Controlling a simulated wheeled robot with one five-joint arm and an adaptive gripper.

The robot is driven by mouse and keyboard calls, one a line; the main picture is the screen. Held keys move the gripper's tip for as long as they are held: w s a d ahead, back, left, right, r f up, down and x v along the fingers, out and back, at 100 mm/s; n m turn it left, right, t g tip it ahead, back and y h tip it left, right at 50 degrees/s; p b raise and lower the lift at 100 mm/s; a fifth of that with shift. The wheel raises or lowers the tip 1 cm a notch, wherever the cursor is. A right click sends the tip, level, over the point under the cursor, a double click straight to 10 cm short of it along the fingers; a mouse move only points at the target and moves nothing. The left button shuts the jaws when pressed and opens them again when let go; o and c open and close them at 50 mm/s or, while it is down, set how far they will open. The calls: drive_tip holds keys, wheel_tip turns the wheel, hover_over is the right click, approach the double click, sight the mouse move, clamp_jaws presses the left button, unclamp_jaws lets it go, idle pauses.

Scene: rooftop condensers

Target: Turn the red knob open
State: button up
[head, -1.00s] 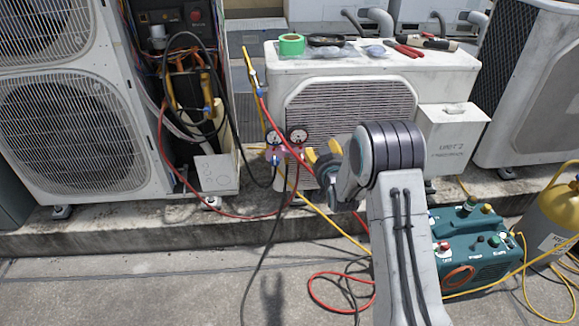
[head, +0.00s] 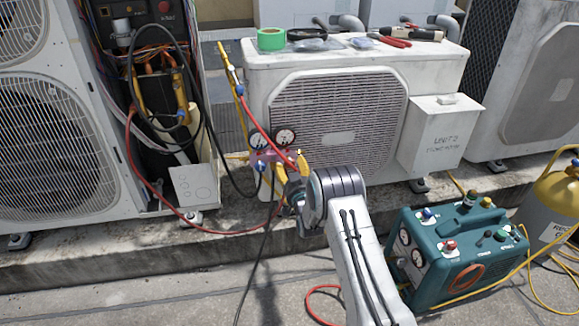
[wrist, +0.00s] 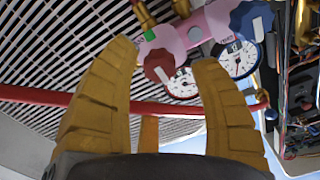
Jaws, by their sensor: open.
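A pink gauge manifold (head: 268,157) with two dials hangs in front of the middle condenser. In the wrist view, its red knob (wrist: 158,61), with a white mark, shows between my two yellow fingertips, with a blue knob (wrist: 250,22) to the right. My gripper (wrist: 166,58) is open, one finger on either side of the red knob in the picture. I cannot tell whether either finger touches it. In the head view, my gripper (head: 291,170) is at the manifold's right end and hides the red knob.
A red hose (wrist: 180,108) crosses behind my fingers. Yellow and black hoses hang around the manifold (wrist: 195,28). The middle condenser (head: 430,80) stands close behind, with tools on top. A teal machine (head: 460,255) and a yellow cylinder (head: 556,205) stand at the right.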

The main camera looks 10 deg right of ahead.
drive_tip(key=shift+w+b, duration=0.45)
drive_tip(key=shift+w, duration=1)
clamp_jaws()
